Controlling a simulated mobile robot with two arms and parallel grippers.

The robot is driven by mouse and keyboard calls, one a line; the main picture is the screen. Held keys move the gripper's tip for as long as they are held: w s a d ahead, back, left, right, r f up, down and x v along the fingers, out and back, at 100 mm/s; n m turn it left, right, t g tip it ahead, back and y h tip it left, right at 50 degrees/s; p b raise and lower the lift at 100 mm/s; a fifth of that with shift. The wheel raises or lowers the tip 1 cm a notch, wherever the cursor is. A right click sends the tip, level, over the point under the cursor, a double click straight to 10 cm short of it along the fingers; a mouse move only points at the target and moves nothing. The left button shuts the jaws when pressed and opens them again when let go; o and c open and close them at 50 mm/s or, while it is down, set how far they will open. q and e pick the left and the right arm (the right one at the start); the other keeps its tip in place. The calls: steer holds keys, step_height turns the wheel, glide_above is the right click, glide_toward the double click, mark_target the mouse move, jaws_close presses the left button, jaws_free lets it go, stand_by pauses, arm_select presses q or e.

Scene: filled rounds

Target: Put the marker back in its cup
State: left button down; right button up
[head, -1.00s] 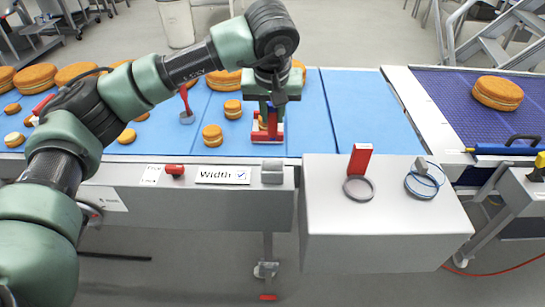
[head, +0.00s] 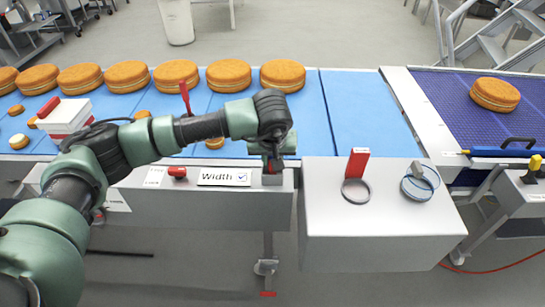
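My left gripper (head: 272,165) is low over the front edge of the conveyor, at a small grey holder (head: 272,181) that looks like the cup. Red finger parts show just at the holder's top. My arm and wrist cover the space between the fingers, so I cannot tell whether they are open or shut. I cannot make out a marker there. A white sign (head: 223,177) reading "Width" with a ticked box is just left of the holder. My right gripper is not in view.
A red knob-like piece (head: 177,172) is left of the sign. Large cakes (head: 228,76) line the blue belt (head: 350,115).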

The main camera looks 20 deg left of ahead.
arm_select(q)
steer(key=shift+f, duration=0.15)
steer(key=c, duration=1.3)
jaws_free()
steer(key=shift+o, duration=0.2)
steer(key=shift+r, duration=0.2)
steer(key=b+v, duration=0.2)
steer(key=v, duration=1)
steer(key=shift+d, duration=0.1)
